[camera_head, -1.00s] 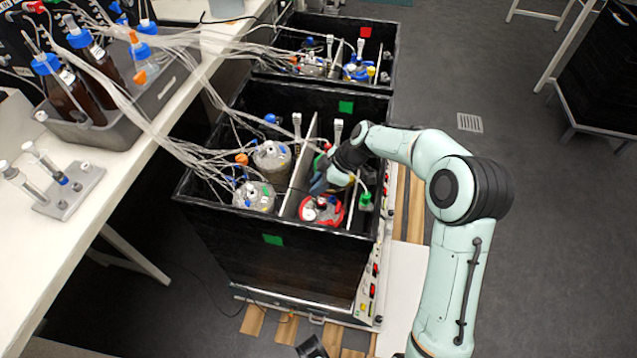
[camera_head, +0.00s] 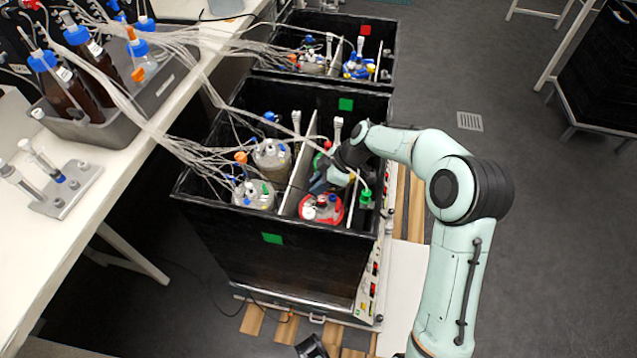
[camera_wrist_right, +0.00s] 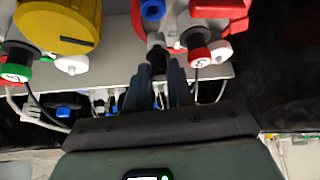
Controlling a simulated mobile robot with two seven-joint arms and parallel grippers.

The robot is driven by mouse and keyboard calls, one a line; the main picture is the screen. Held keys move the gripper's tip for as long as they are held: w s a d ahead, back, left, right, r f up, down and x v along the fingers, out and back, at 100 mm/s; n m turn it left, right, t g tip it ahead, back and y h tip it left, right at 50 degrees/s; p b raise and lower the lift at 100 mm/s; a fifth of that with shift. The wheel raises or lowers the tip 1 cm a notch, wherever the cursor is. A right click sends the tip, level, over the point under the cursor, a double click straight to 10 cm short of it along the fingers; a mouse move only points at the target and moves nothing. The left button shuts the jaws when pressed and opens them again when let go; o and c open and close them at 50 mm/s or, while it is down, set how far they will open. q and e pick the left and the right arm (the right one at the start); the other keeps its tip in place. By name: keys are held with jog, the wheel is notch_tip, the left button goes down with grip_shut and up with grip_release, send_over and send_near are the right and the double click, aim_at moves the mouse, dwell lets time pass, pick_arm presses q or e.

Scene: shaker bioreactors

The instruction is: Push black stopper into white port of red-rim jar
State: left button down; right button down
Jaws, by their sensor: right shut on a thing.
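The red-rim jar (camera_head: 334,216) sits in the front right compartment of the nearer black shaker box. It also shows at the top of the right wrist view (camera_wrist_right: 225,12), cut off by the edge. My right gripper (camera_head: 314,188) is over the far left side of this jar. In the wrist view its two fingers (camera_wrist_right: 158,82) are shut on the black stopper (camera_wrist_right: 157,60). The stopper's far end meets a pale port (camera_wrist_right: 155,40) beside the jar's red rim; how deep it sits I cannot tell.
A divider (camera_head: 299,175) separates the jar from grey-lidded jars (camera_head: 254,194) on the left. Tubes run from the bench (camera_head: 110,160) into the box. A green-capped port (camera_head: 365,197) stands to the right. A yellow cap (camera_wrist_right: 60,22) is near in the wrist view.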

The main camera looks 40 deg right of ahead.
jog(key=shift+f+b, duration=0.55)
dwell(0.4)
jog(key=c, duration=0.9)
grip_release()
jog(key=shift+f, duration=0.1)
notch_tip(320, 180, up, 20)
jog(key=p, duration=0.3)
jog(key=shift+r, duration=0.2)
